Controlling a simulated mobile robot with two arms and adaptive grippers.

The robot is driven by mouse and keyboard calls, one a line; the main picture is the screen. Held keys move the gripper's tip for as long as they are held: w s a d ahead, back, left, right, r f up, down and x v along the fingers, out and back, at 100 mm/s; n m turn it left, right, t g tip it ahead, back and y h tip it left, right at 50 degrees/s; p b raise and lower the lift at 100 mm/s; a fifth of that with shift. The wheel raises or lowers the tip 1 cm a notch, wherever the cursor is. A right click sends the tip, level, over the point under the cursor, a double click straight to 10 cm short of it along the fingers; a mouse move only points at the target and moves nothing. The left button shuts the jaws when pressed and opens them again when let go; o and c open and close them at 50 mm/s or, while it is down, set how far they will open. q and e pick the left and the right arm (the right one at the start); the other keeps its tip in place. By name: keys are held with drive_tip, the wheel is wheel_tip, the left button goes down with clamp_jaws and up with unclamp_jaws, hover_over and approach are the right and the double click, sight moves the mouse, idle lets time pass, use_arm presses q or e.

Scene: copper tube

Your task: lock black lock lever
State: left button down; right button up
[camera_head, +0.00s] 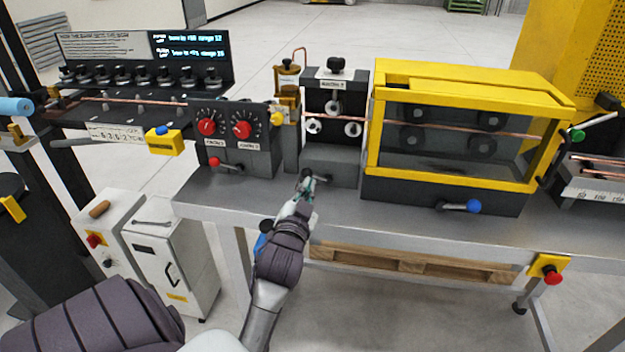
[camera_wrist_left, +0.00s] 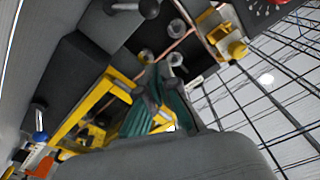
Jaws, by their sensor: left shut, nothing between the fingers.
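The black lock lever (camera_head: 324,181) is on the front of the dark base under the roller unit (camera_head: 334,125). It points left, with its end near my left gripper. In the left wrist view, its black knob (camera_wrist_left: 149,8) shows at the top edge. My left gripper (camera_head: 305,185) is at the left end of the lever, in front of the base. Its fingers (camera_wrist_left: 160,85) are shut and empty in the wrist view. I cannot tell whether it touches the lever. My right gripper is not in view.
A red-knobbed lever (camera_head: 215,162) is on the dial box to the left. A blue-knobbed lever (camera_head: 472,206) is under the yellow guarded box (camera_head: 470,85) to the right. The copper tube (camera_head: 440,128) crosses the units. The grey bench top (camera_head: 240,195) is clear at the front.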

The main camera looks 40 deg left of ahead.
use_arm(q)
drive_tip(key=v, duration=0.3)
drive_tip(key=shift+r, duration=0.15)
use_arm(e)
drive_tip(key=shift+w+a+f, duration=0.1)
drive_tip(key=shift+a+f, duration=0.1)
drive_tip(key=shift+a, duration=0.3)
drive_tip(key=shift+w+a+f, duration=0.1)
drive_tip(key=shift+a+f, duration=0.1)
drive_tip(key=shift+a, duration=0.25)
use_arm(q)
drive_tip(key=shift+w, duration=0.1)
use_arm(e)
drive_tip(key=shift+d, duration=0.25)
